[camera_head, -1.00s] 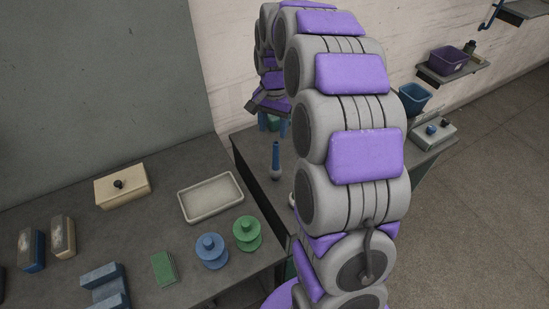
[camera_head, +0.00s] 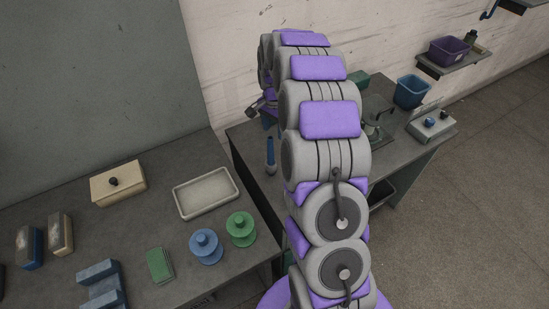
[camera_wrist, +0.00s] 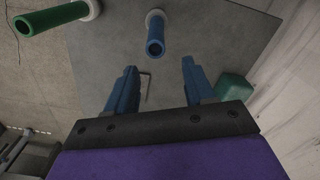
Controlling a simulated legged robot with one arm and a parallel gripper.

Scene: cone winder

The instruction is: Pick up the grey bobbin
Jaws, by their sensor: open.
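I cannot pick out a grey bobbin for certain in either view. A dull grey-green piece with a flat disc and upright stem (camera_head: 375,132) stands on the far table, partly behind my arm; I cannot tell if it is a bobbin. In the wrist view my gripper (camera_wrist: 159,72) is open and empty, its blue fingers apart over a grey tabletop. In the head view my arm hides most of the gripper.
On the left table are a blue bobbin (camera_head: 206,247), a green bobbin (camera_head: 241,229), an empty cream tray (camera_head: 178,205) and a cream box (camera_head: 118,184). A green block (camera_wrist: 235,86) is right of my gripper. A green cylinder (camera_wrist: 52,17) is at upper left.

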